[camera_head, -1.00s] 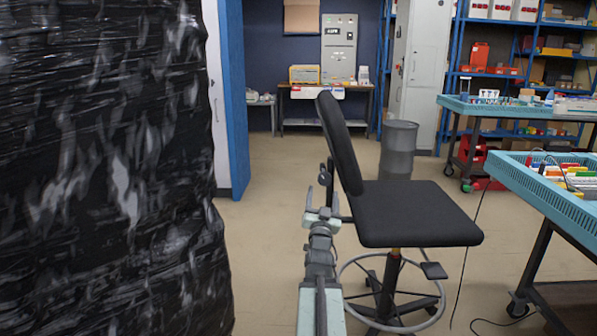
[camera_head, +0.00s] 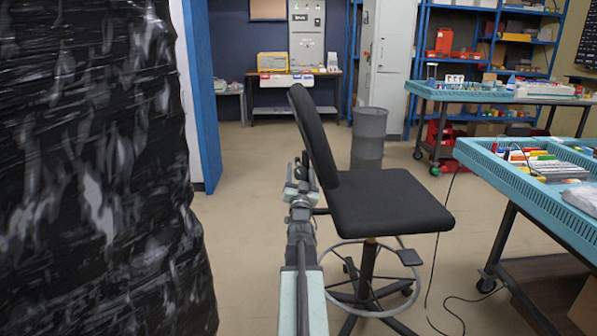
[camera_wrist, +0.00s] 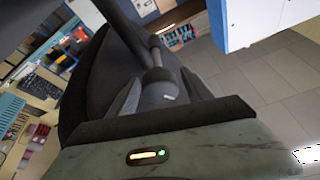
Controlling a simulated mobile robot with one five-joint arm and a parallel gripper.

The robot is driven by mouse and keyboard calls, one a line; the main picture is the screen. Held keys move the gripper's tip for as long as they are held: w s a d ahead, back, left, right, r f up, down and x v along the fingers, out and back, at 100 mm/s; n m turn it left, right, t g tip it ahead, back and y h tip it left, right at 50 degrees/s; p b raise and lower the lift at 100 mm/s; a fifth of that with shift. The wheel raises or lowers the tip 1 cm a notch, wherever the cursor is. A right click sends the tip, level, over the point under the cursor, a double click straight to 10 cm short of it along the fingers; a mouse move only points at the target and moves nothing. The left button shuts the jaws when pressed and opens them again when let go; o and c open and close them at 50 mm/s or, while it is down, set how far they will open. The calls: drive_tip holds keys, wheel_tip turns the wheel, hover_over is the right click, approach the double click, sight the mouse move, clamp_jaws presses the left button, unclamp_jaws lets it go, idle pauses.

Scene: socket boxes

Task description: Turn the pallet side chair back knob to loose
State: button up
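The black pallet side chair (camera_head: 390,203) stands in the middle of the head view, its tilted backrest (camera_head: 314,138) on the left. Its dark round knob (camera_wrist: 160,86), with a small light mark, sits at the end of a bar behind the backrest in the wrist view. My gripper (camera_wrist: 160,82) has its two dark fingers apart, one on each side of the knob. Narrow gaps seem to remain, but contact is hard to judge. In the head view my gripper (camera_head: 298,182) is at the back of the chair, where the knob is partly hidden.
A black-wrapped pallet load (camera_head: 95,180) fills the left side, close to my arm. A blue-topped workbench (camera_head: 490,165) with trays stands at the right. A grey bin (camera_head: 368,140) is behind the chair. A cable lies on the floor at right.

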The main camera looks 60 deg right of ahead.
drive_tip(key=c, duration=1)
drive_tip(key=shift+w, duration=0.2)
drive_tip(key=shift+c, duration=0.3)
drive_tip(key=shift+s, duration=0.1)
drive_tip(key=shift+n, duration=0.4)
drive_tip(key=shift+a+n+t+y, duration=0.1)
drive_tip(key=shift+n+t+y, duration=0.45)
drive_tip(key=shift+n, duration=0.8)
drive_tip(key=shift+n+t+y, duration=0.4)
drive_tip(key=shift+n+t, duration=0.3)
drive_tip(key=shift+n, duration=0.7)
drive_tip(key=shift+a+n+t+y, duration=0.1)
drive_tip(key=shift+n+t+y, duration=0.45)
drive_tip(key=shift+n, duration=0.8)
drive_tip(key=o, duration=1.4)
drive_tip(key=shift+c, duration=0.2)
